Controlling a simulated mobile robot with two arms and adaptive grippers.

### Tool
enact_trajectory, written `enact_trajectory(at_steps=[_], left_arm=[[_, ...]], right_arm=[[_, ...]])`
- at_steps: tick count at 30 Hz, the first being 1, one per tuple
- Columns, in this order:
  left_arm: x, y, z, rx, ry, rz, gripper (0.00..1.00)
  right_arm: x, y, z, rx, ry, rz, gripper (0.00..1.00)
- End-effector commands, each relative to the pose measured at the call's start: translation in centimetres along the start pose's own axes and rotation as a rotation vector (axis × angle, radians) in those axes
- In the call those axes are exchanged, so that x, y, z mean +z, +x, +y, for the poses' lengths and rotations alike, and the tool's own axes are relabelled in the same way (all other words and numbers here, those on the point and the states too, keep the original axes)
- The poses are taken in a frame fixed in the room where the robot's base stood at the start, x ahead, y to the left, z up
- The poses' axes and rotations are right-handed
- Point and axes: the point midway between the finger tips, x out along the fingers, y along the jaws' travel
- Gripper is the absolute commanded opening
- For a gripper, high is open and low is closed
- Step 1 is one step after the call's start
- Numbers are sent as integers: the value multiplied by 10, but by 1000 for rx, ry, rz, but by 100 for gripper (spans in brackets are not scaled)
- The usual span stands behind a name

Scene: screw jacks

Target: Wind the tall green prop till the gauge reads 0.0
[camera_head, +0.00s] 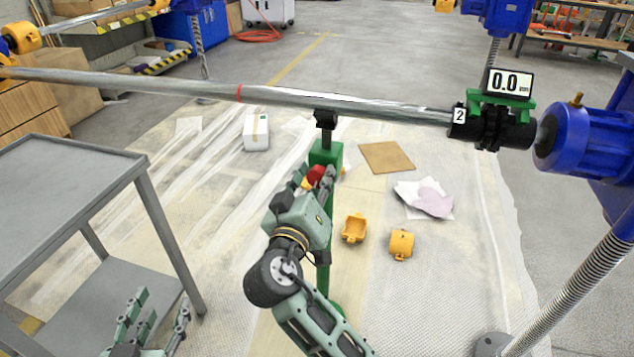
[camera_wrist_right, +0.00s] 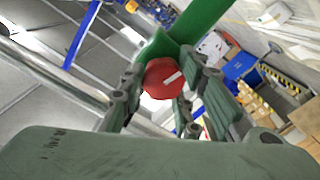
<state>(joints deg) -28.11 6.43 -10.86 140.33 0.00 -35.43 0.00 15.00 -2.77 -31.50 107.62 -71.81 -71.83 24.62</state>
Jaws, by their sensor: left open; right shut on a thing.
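The tall green prop (camera_head: 325,153) stands upright on the covered floor. Its black head cradles the long steel shaft (camera_head: 350,105) from below. A red knob (camera_head: 316,173) is on its side near the top. My right gripper (camera_head: 317,182) is shut on this knob and hides part of the prop. The right wrist view shows the red knob (camera_wrist_right: 163,78) between the fingers, with the green prop (camera_wrist_right: 203,20) behind. The gauge (camera_head: 509,82) sits on the shaft's black coupling at the right and reads 0.0. My left gripper (camera_head: 153,322) is open and empty at the bottom left.
A grey metal cart (camera_head: 62,178) stands at the left, near my left gripper. Two yellow-orange clamp halves (camera_head: 401,244), a brown board (camera_head: 386,157), a white box (camera_head: 256,132) and a rag (camera_head: 424,197) lie on the floor. A blue machine (camera_head: 590,139) stands at the right.

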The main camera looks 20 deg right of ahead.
Motion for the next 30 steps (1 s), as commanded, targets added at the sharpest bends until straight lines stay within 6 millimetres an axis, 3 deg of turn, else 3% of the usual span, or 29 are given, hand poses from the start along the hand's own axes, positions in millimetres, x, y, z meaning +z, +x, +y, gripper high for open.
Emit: enact_trajectory(at_steps=[6, 7, 12, 26, 30], left_arm=[[0, 0, 0, 0, 0, -1, 44], [0, 0, 0, 0, 0, -1, 44], [0, 0, 0, 0, 0, -2, 44], [1, 0, 0, 1, -1, -5, 44], [1, 0, 0, 1, 0, -5, 44]], right_arm=[[0, 2, 5, 14, 1, -3, 4], [0, 2, 5, 14, 1, -3, 30], [0, 2, 5, 13, 0, -3, 44], [0, 0, 2, 4, -1, -2, 44], [1, -13, 0, 0, -1, -3, 44]])
